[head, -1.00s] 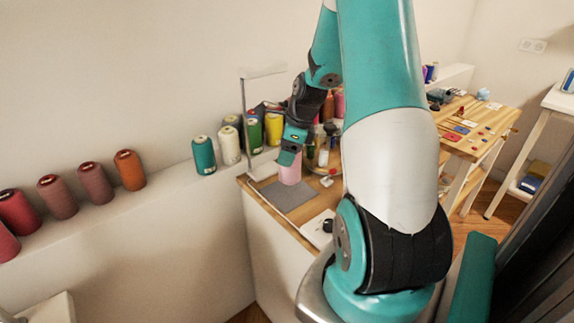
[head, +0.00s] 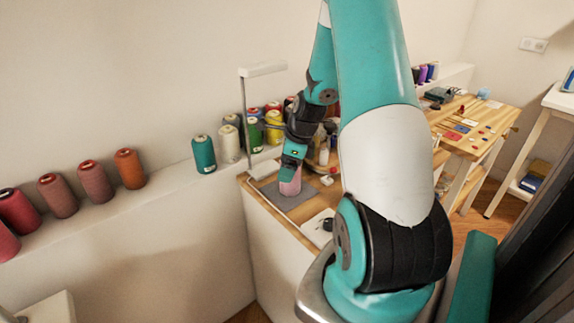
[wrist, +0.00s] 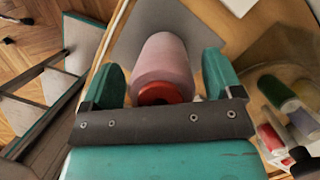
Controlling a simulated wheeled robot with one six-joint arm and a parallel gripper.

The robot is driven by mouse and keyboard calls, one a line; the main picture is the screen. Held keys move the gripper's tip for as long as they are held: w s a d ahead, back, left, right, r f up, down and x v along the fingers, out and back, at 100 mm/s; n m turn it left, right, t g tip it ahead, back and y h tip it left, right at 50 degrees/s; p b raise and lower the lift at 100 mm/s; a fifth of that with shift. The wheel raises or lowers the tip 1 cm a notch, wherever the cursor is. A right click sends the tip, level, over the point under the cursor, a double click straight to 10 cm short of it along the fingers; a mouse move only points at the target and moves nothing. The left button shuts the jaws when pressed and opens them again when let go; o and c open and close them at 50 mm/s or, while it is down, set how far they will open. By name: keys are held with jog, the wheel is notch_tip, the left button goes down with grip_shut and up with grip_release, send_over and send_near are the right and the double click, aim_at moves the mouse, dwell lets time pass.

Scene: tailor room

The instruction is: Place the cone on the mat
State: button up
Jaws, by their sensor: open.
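The pink cone (head: 290,186) stands on the grey mat (head: 300,200) at the near end of the wooden table. In the wrist view the cone (wrist: 163,58) has its red-rimmed end toward the camera, with the mat (wrist: 197,22) behind it. My gripper (head: 292,170) is at the cone's top in the head view. In the wrist view my gripper (wrist: 163,72) is open, with one finger on each side of the cone and visible gaps beside it. The contact under the cone is hidden.
A thin stand (head: 243,115) rises beside the mat. Several thread spools, including a teal one (head: 204,154), line the wall ledge. Bottles and small items crowd the table behind the gripper. A white sheet (head: 318,228) with a dark object lies at the table's near right.

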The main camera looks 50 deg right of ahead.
jog(key=shift+r, duration=0.1)
jog(key=v, duration=1.2)
jog(key=w+a+r+n+g+y, duration=0.1)
jog(key=a+r+n, duration=0.2)
jog(key=a+n, duration=0.8)
jog(key=a+r+n+y, duration=0.1)
jog(key=a+r+n, duration=0.2)
jog(key=a+n, duration=0.8)
jog(key=s+a+r+n+g, duration=0.2)
jog(key=s+a+n, duration=1.1)
jog(key=a, duration=0.5)
jog(key=shift+s+n+p, duration=0.25)
jog(key=shift+n+p, duration=0.1)
jog(key=shift+n, duration=0.65)
jog(key=shift+r, duration=0.1)
